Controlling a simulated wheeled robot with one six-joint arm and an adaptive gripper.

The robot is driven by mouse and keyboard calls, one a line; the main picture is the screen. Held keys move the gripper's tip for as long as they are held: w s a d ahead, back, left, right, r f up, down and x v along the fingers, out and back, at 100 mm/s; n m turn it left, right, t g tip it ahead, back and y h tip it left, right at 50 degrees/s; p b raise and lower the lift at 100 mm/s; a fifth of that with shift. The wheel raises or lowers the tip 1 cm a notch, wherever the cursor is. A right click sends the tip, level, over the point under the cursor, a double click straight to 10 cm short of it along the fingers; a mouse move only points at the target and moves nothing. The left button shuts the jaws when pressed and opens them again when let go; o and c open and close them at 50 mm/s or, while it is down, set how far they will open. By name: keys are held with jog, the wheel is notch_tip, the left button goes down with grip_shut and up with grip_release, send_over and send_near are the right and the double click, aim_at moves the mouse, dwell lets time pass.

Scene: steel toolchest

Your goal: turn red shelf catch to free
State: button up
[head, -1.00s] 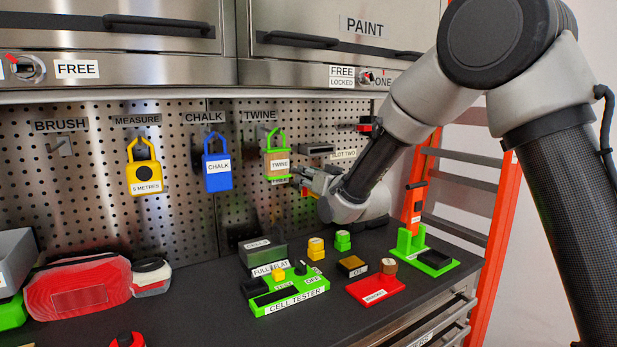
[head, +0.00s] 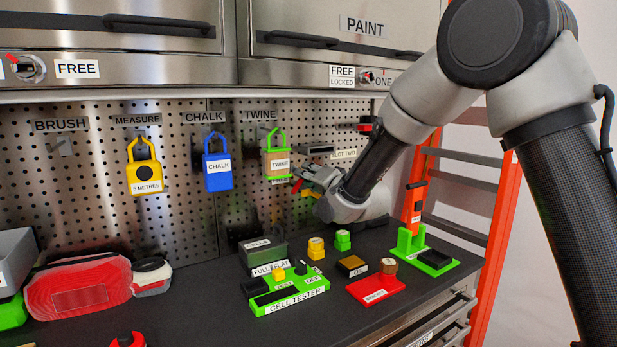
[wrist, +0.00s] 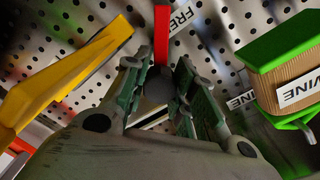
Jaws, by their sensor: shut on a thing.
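The red shelf catch (wrist: 162,35) is a flat red lever on the pegboard, seen in the wrist view between my fingertips. It runs up from a dark round hub, beside a label reading FREE (wrist: 184,14). In the head view its red end (head: 297,186) shows just left of my gripper (head: 308,178), below the twine holder. My gripper (wrist: 160,82) is shut on the catch near the hub; the fingers partly hide the hub and lower lever.
A green twine holder (wrist: 285,60) hangs close to the right of my fingers in the wrist view. A yellow bar (wrist: 55,85) stands close on the left. The bench below holds a green cell tester (head: 290,300) and several small items.

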jog(key=m, duration=0.5)
jog(key=shift+d+m, duration=0.1)
jog(key=shift+m, duration=2.4)
jog(key=o, duration=1.1)
jog(key=shift+c, duration=0.2)
jog(key=v, duration=1.2)
